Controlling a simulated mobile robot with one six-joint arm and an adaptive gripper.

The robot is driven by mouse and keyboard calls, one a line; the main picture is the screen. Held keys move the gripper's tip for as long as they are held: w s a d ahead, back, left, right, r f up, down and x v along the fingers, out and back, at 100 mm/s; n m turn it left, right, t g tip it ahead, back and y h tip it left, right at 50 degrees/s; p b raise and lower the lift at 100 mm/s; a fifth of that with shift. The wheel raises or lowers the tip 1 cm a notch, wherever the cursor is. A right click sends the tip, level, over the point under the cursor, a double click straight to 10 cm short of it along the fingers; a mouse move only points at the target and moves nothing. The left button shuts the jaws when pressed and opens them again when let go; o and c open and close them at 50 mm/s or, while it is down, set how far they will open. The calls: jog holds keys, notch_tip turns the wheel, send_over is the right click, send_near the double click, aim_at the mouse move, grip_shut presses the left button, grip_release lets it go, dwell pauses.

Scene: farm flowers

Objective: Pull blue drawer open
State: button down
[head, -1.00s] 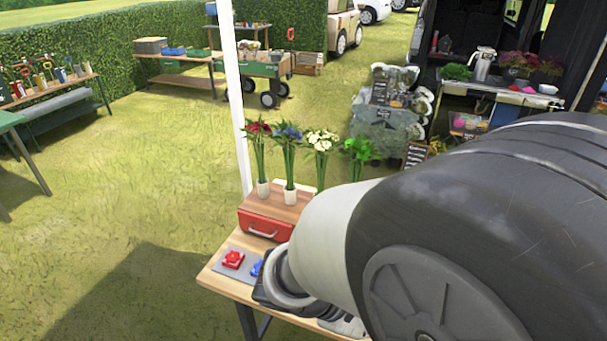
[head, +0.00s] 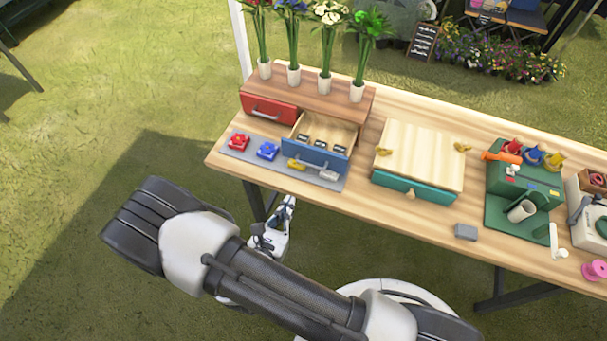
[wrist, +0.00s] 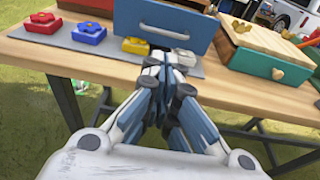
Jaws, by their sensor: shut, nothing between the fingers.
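The blue drawer (head: 316,154) stands pulled out from the wooden cabinet (head: 340,103), and several small dark labelled pieces show inside it. In the wrist view the blue drawer front (wrist: 193,32) is at top centre, with its metal handle (wrist: 163,32) above my fingertips. My gripper (head: 286,203) is in front of the table's front edge, below and apart from the drawer in the head view. In the wrist view my gripper (wrist: 172,57) is shut and empty, its fingers together just below the handle in the picture.
A grey mat (head: 235,152) before the cabinet holds red, blue, yellow and grey pieces. The red drawer (head: 268,108) is shut. Potted flowers (head: 325,85) stand on the cabinet. A teal-drawer box (head: 414,190) and green stand (head: 525,190) are to the right.

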jog(key=b, duration=0.2)
send_near(312, 160)
jog(key=shift+w+d+f, duration=0.2)
jog(key=shift+w+f, duration=0.1)
jog(key=shift+w, duration=0.25)
jog(key=shift+w+d+f, duration=0.15)
jog(key=shift+w+f, duration=0.2)
jog(key=shift+w, duration=0.25)
jog(key=shift+w+d, duration=0.1)
jog(key=shift+w, duration=0.2)
jog(key=shift+r+b+x, duration=0.15)
jog(key=shift+b+x, duration=0.1)
jog(key=shift+x, duration=0.45)
jog(key=shift+r+b+x, duration=0.15)
jog(key=shift+b+x, duration=0.1)
jog(key=shift+x, duration=0.45)
